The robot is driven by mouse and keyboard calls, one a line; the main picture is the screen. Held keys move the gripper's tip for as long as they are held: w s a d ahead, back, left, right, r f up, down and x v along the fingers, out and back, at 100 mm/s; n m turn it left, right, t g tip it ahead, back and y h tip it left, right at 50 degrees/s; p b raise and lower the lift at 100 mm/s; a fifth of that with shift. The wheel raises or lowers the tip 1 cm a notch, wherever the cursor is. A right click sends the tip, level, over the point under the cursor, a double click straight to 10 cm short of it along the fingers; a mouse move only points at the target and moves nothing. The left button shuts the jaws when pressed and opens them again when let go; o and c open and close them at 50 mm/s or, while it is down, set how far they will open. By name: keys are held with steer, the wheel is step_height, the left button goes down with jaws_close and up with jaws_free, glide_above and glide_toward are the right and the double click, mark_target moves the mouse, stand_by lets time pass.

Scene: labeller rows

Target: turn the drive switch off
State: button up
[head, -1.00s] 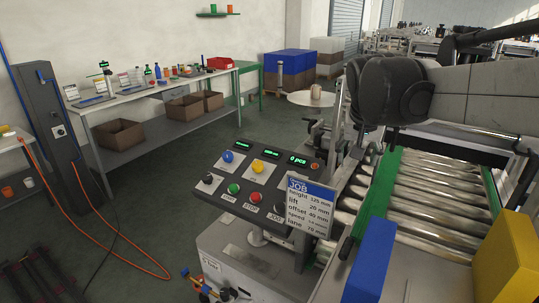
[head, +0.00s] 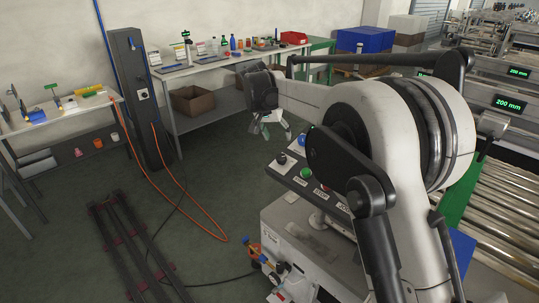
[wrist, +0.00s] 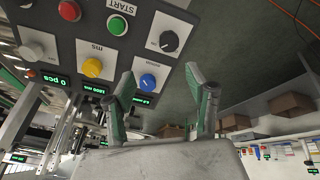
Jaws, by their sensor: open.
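The dark control panel (head: 300,178) is partly hidden behind my arm in the head view. My gripper (head: 273,124) is open and empty above and beyond the panel's far edge. In the wrist view its green-padded fingers (wrist: 166,93) stand apart, near the blue button (wrist: 148,82) and clear of the knob.
Green (wrist: 117,26), red (wrist: 69,10) and yellow (wrist: 92,67) buttons share the panel. A long bench (head: 210,68) with bottles and bins stands behind. An orange cable (head: 190,205) lies on the floor. Roller conveyors (head: 508,215) run at right.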

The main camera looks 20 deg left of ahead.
mark_target(281, 157)
steer(key=x, duration=0.4)
steer(key=a+x, duration=0.1)
steer(key=x, duration=0.4)
steer(key=a+x, duration=0.1)
steer(key=x, duration=0.4)
steer(key=shift+s+f+p, duration=0.15)
steer(key=shift+f+p, duration=0.1)
steer(key=shift+p, duration=0.15)
steer(key=c, duration=1.1)
